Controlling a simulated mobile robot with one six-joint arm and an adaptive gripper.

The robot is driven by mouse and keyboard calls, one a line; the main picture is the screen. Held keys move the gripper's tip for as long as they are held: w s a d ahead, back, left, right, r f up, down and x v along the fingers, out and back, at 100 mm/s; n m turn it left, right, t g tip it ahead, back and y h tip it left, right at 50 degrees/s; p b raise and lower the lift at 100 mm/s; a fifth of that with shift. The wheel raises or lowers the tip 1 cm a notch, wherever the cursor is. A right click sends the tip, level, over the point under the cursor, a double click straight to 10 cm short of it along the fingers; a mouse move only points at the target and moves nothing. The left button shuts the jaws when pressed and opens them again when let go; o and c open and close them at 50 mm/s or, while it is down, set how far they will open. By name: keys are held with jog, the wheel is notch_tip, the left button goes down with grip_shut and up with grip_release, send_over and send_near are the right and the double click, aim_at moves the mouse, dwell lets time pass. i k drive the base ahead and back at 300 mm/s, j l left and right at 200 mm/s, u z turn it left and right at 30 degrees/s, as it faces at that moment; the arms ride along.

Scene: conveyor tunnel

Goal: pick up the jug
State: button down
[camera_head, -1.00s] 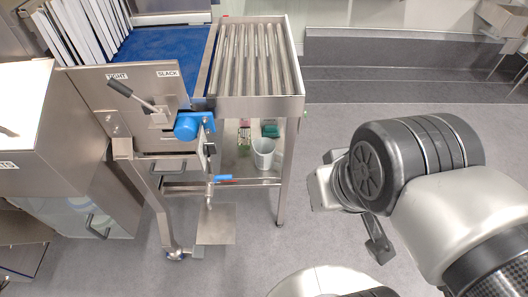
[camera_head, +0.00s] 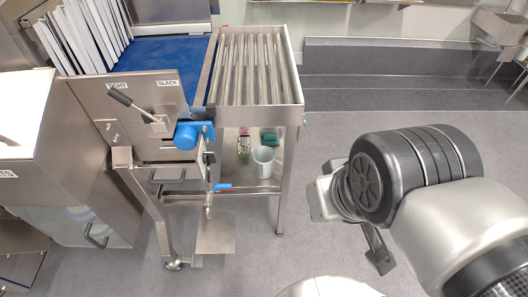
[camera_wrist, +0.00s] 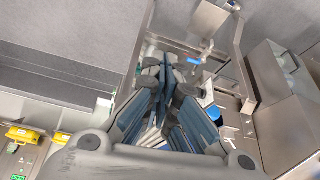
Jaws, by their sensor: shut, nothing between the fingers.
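A pale, whitish open-topped vessel, which looks like the jug (camera_head: 263,160), stands upright on the lower shelf of the roller stand. It is small in the head view and I cannot make out a handle. My gripper shows in the wrist view (camera_wrist: 167,64) with its blue-grey fingers brought together and nothing between them. In the head view my arm is at the right, well apart from the jug, over open floor. I cannot pick out the jug for sure in the wrist view, where the fingers cover much of the middle.
The steel roller stand (camera_head: 297,62) rises over the shelf, with legs on both sides. Green and pinkish small items stand beside the jug. A blue valve handle (camera_head: 223,186) and a lever panel (camera_head: 150,100) are to the left. Grey floor (camera_head: 320,140) is clear between stand and arm.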

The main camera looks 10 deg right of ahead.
aim_at(263, 157)
jog(key=i+l, duration=0.2)
jog(key=i+l+u, duration=0.15)
jog(key=l, duration=0.25)
jog(key=i+l, duration=0.2)
jog(key=i+l+u, duration=0.15)
jog(key=l, duration=0.3)
jog(key=i+l, duration=0.15)
jog(key=l, duration=0.15)
jog(key=i+l+u, duration=0.1)
jog(key=l, duration=0.25)
jog(key=i+l+u, duration=0.1)
jog(key=l, duration=0.25)
jog(key=i, duration=0.1)
